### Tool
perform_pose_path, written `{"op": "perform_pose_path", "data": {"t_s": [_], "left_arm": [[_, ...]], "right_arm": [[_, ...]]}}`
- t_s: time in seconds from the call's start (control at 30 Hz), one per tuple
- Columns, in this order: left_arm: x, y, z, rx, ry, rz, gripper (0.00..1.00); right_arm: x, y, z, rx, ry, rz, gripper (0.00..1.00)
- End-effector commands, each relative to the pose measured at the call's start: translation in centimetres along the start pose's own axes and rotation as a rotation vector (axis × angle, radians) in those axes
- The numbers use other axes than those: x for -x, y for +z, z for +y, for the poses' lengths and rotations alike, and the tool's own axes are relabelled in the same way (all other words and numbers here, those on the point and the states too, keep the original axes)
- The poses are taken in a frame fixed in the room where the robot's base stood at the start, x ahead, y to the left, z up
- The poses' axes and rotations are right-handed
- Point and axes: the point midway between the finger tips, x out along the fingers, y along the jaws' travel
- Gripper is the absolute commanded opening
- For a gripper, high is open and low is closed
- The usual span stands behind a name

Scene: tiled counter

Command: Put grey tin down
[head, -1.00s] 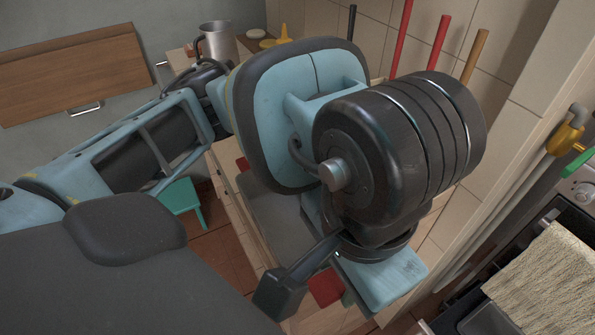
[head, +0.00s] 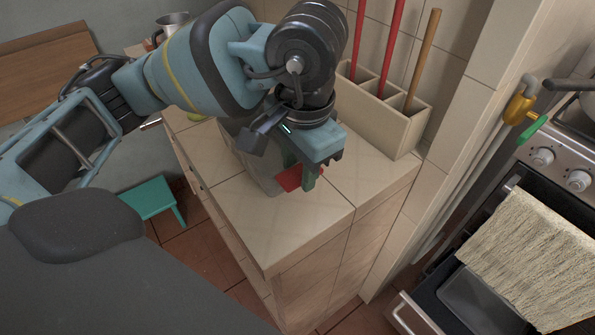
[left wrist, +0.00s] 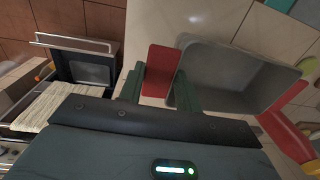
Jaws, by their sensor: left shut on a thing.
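The grey tin (head: 258,174) is an open box with red end handles, mostly hidden behind my arm in the head view. In the left wrist view the grey tin (left wrist: 235,75) shows its empty inside. My left gripper (head: 299,174) points down over the counter (head: 310,215). In the left wrist view the green fingers of the left gripper (left wrist: 160,88) are on either side of the near red handle (left wrist: 161,70), shut on it. The tin is at or just above the counter top; I cannot tell whether it touches. My right gripper is not in view.
A beige divided box (head: 385,118) with long red and wooden handles stands at the back right of the counter. A metal mug (head: 172,22) is at the back left. The counter's front corner is bare. A teal stool (head: 150,198) and a stove with a cloth (head: 530,255) flank it.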

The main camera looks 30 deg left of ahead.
Motion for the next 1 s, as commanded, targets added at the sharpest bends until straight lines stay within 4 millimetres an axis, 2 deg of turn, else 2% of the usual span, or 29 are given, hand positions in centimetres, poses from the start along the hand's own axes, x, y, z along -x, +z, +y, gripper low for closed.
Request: {"op": "perform_pose_path", "data": {"t_s": [0.17, 0.27, 0.53, 0.9, 0.93, 1.0], "left_arm": [[0.0, -0.1, -0.3, 0.002, 0.0, 0.0, 0.0], [-0.2, -0.6, -1.2, 0.006, 0.0, -0.001, 0.0], [-3.6, -0.6, -0.9, 0.002, -0.001, 0.0, 0.0], [-4.1, -0.6, -0.9, 0.001, 0.0, 0.0, 0.0], [-4.0, -0.6, -0.9, 0.001, 0.0, -0.001, 0.38], [-4.0, -0.6, -0.9, 0.001, 0.0, 0.0, 0.47]], "right_arm": [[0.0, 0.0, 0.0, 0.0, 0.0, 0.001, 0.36], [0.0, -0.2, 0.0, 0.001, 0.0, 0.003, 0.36], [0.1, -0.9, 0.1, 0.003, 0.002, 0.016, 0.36], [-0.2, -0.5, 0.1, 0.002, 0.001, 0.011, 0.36], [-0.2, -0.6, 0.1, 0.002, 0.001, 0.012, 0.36], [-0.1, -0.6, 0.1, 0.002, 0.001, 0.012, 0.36]]}}
